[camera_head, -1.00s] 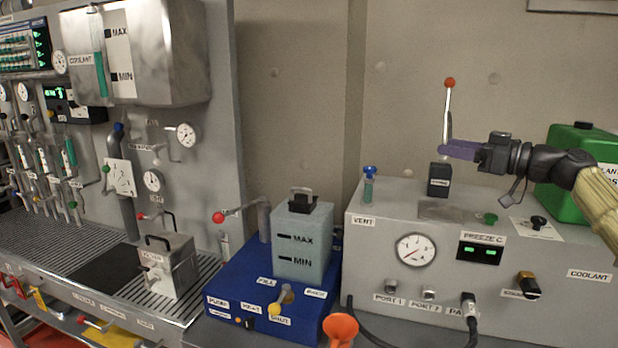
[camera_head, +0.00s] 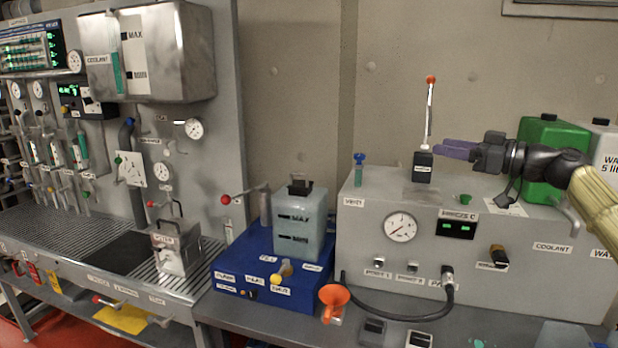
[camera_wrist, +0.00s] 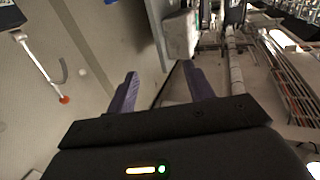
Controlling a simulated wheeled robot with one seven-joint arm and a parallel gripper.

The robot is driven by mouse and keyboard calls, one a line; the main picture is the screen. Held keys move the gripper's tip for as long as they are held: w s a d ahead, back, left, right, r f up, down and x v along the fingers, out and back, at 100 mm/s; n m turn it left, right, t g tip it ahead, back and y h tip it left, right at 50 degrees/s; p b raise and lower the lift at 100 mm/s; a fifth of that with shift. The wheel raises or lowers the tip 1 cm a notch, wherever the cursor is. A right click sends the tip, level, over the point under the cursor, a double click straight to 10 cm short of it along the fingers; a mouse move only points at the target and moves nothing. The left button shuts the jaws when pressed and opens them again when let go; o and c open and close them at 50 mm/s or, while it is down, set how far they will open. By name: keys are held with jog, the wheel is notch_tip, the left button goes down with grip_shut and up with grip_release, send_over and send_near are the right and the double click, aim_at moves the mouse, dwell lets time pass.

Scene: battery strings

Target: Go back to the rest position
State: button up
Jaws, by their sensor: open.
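My gripper (camera_head: 442,147) is at the right in the head view, raised over the grey machine (camera_head: 420,205) and pointing left. Its purple fingers are close to the upright lever (camera_head: 428,115) with a red ball tip and black base; whether they touch is hard to tell there. In the wrist view my gripper (camera_wrist: 160,92) has its two purple fingers spread apart with nothing between them. The lever (camera_wrist: 40,68) shows at the wrist view's left, apart from the fingers.
A blue base (camera_head: 240,262) carries a grey MAX/MIN tank (camera_head: 300,222). An orange funnel (camera_head: 334,296) is in front. A green canister (camera_head: 545,160) stands behind my arm. A steel bench with gauges and pipes (camera_head: 120,250) fills the left. The wall above the machine is clear.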

jog(key=w+a+f+g+h+b, duration=0.1)
jog(key=a+f+g+h+b, duration=0.3)
jog(key=a+f, duration=1.6)
jog(key=s+a+f+m+g+h, duration=0.1)
jog(key=s+a+f+g+h, duration=0.2)
jog(key=f, duration=0.5)
jog(key=s+a+f+m+g+h, duration=0.1)
jog(key=s+a+f, duration=0.3)
jog(key=f, duration=0.4)
jog(key=s+d+f+m+h+b, duration=0.25)
jog(key=s+d+f, duration=0.2)
jog(key=s, duration=0.25)
jog(key=s+d+f+m+g+h+b, duration=0.1)
jog(key=s+d+f+m+b, duration=0.15)
jog(key=s+d+f, duration=0.4)
jog(key=s+d+f+m+h+b, duration=0.1)
jog(key=s+f+m+h, duration=0.15)
jog(key=s, duration=0.65)
jog(key=w+p+v, duration=0.3)
jog(key=p+v, duration=1.1)
jog(key=p, duration=0.2)
jog(key=shift+d+r, duration=0.35)
jog(key=shift+r, duration=0.4)
